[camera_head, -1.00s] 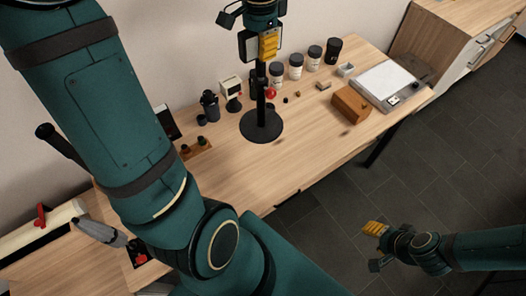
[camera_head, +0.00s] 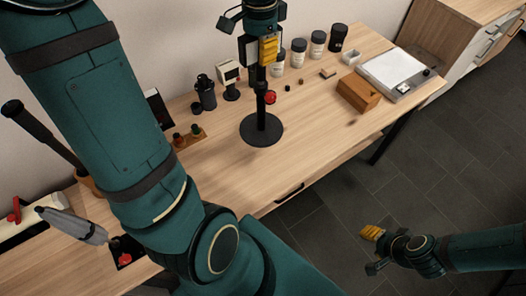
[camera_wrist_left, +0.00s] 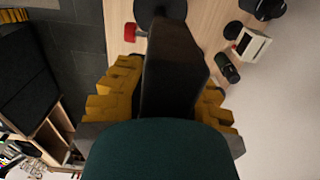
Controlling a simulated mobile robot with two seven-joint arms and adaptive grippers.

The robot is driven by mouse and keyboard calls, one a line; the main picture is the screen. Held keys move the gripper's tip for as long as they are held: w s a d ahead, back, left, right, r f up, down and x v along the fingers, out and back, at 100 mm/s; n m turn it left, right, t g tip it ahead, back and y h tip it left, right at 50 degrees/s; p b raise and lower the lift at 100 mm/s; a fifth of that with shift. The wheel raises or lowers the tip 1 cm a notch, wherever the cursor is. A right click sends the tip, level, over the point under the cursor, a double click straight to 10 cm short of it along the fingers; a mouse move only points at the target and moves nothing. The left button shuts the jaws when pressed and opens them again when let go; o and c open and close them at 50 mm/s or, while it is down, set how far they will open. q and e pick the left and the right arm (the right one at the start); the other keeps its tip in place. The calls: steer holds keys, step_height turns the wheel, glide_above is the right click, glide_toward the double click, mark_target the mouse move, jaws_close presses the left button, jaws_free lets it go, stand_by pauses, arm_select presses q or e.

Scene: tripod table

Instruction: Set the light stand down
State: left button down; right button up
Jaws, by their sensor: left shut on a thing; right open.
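The light stand is a black pole on a round black base (camera_head: 261,131), with a red knob (camera_head: 270,98) on the pole. It is upright over the left-middle part of the wooden table (camera_head: 225,165). My left gripper (camera_head: 268,50), with yellow finger pads, is shut on the upper part of the stand. The left wrist view shows the dark stand (camera_wrist_left: 168,70) between the yellow fingers. I cannot tell whether the base touches the tabletop. My right gripper (camera_head: 372,250) is open and empty, low over the floor at the right.
Behind the stand are a dark cylinder (camera_head: 205,94), a white-faced device (camera_head: 229,78) and several lidded jars (camera_head: 298,54). A wooden box (camera_head: 357,93) and a white scale (camera_head: 392,74) lie to the right. A small wooden rack (camera_head: 188,138) is at left. Tabletop in front of the base is clear.

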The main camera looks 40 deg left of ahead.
mark_target(260, 83)
arm_select(q)
steer(key=shift+r+p, duration=0.4)
steer(key=shift+p, duration=0.45)
step_height(260, 83, down, 10)
steer(key=shift+b, duration=0.75)
steer(key=c, duration=1)
jaws_free()
steer(key=shift+o, duration=0.2)
